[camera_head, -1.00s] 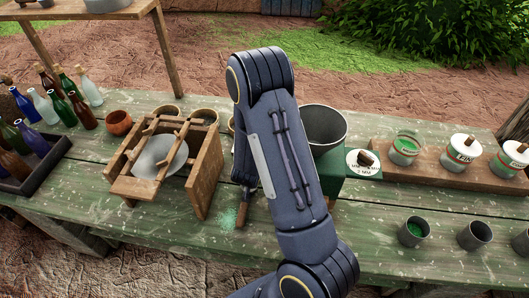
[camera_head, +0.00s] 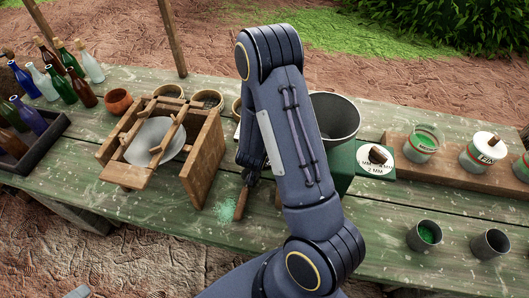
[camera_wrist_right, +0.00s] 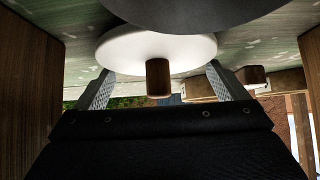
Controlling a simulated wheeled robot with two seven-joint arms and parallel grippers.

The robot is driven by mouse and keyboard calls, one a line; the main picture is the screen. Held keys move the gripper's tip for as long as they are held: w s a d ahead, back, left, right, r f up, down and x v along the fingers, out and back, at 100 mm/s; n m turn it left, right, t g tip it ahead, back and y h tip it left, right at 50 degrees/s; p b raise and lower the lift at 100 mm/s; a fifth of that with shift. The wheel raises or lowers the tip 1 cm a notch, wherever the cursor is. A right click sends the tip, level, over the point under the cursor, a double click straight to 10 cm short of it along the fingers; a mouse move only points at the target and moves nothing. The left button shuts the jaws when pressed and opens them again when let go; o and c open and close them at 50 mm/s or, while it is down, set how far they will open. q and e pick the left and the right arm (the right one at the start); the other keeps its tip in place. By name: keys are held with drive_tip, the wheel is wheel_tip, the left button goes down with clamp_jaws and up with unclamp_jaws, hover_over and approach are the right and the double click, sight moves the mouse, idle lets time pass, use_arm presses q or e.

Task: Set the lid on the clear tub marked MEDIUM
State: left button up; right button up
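A clear tub (camera_head: 423,143) with green contents and no lid stands on the wooden board at the right. Its label is too small to read. A white lid (camera_wrist_right: 150,48) with a brown wooden knob (camera_wrist_right: 158,78) shows in the right wrist view. My right gripper (camera_wrist_right: 158,88) is open, with its two fingers apart on either side of the knob and not visibly touching it. In the head view my right arm hides this lid and most of the gripper.
A lidded tub (camera_head: 483,154) and grey cups (camera_head: 424,235) are at the right. A wooden frame (camera_head: 195,155) and bottles stand left.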

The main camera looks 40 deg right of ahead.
drive_tip(key=shift+d+f, duration=0.1)
drive_tip(key=c, duration=0.6)
